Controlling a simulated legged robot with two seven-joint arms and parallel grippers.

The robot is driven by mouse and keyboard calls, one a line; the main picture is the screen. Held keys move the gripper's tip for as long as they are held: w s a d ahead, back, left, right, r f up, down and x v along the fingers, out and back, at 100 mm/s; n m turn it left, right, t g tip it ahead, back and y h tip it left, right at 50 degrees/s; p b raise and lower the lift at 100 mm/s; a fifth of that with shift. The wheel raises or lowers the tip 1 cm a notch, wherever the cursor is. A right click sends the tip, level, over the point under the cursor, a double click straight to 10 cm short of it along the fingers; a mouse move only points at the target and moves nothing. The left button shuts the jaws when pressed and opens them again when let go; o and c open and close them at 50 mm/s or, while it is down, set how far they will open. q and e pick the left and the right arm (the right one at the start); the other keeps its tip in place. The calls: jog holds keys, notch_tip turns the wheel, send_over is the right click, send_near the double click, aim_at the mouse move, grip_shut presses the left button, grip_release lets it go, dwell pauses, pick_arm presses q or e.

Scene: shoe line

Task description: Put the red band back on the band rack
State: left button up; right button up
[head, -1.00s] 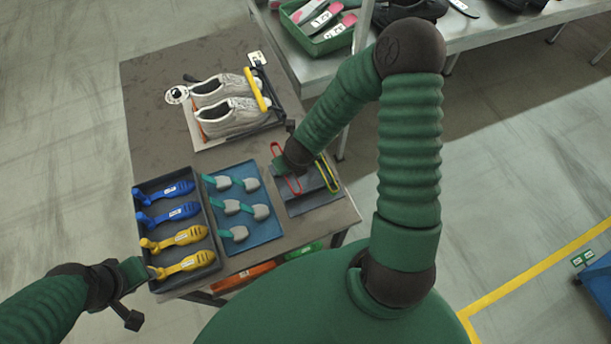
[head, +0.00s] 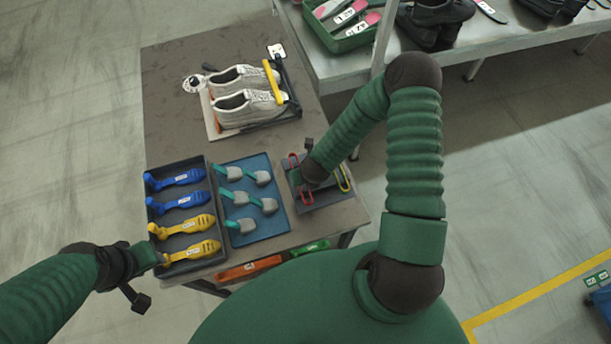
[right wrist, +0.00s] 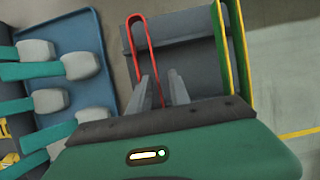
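The red band (right wrist: 141,45) is a long narrow loop. It lies over the left part of the dark grey band rack (right wrist: 180,62); I cannot tell whether it is seated there. In the head view, the ends of the red band (head: 308,197) show on either side of my right gripper. My right gripper (right wrist: 163,78) is over the rack. Its two fingers are apart, with one strand of the red band running between them. My left gripper (head: 150,262) is at the near left table corner, away from the rack; its fingers are not clear.
Yellow (right wrist: 222,45) and green (right wrist: 241,45) bands stand at the rack's right side. A blue tray (head: 262,232) and a dark tray (head: 158,221) with shoe parts lie left of the rack. A pair of shoes (head: 248,105) stands behind. The table's right edge is close.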

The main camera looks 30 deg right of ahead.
jog(key=shift+a+r, duration=0.15)
jog(key=shift+a, duration=0.3)
jog(key=shift+a+r, duration=0.1)
jog(key=shift+r, duration=0.15)
jog(key=s+a+r+m, duration=0.1)
jog(key=s+r+m, duration=0.2)
jog(key=r+m, duration=0.4)
jog(key=s+a+r+m+g, duration=0.1)
jog(key=s+a+r+m, duration=0.1)
jog(key=r+m, duration=0.6)
jog(key=s+a+r+m+y+p, duration=0.1)
jog(key=s+r+m, duration=0.3)
jog(key=m, duration=1.4)
jog(key=shift+s+a+r+g, duration=0.3)
jog(key=shift+a+r, duration=0.4)
jog(key=shift+r, duration=1.25)
jog(key=shift+a, duration=0.15)
